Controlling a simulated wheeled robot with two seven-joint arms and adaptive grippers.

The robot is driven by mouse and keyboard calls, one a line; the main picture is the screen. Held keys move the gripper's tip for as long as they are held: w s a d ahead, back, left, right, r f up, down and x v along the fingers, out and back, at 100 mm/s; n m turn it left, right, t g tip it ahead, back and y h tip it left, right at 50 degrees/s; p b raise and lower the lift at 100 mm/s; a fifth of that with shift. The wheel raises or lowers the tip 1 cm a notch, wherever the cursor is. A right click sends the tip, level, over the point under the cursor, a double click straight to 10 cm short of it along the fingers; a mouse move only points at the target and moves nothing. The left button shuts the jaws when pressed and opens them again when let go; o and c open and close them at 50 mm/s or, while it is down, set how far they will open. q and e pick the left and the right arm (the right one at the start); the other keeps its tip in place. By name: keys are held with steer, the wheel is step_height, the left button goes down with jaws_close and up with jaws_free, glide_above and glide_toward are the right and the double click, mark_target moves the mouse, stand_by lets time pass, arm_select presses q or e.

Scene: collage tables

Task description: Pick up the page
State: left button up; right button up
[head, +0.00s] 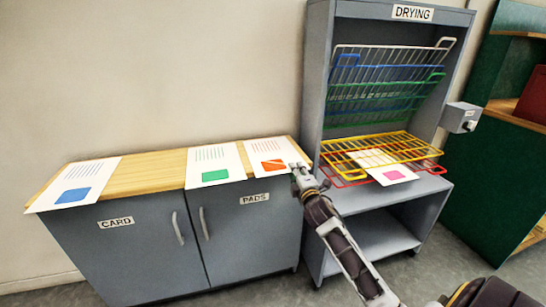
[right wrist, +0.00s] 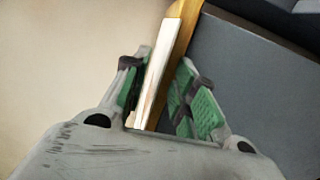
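A white page with an orange patch (head: 266,157) lies at the right end of the wooden cabinet top, its front edge reaching the counter's edge. Two more pages lie on the same top: one with a green patch (head: 215,165) in the middle and one with a blue patch (head: 76,185) at the left. A page with a pink patch (head: 385,167) lies on the drying rack. My right gripper (head: 299,169) is at the orange page's front right corner. In the right wrist view its fingers (right wrist: 163,92) are apart, with a white page edge (right wrist: 155,70) between them. My left gripper is not in view.
The cabinet top (head: 150,174) has bare wood between the blue and green pages. The grey drying shelf (head: 316,75) stands close at the right, with yellow and red wire racks (head: 405,143) lowered and other racks tilted up. A grey box (head: 460,117) sticks out from its side.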

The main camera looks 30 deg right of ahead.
steer(key=shift+x, duration=0.85)
jaws_close()
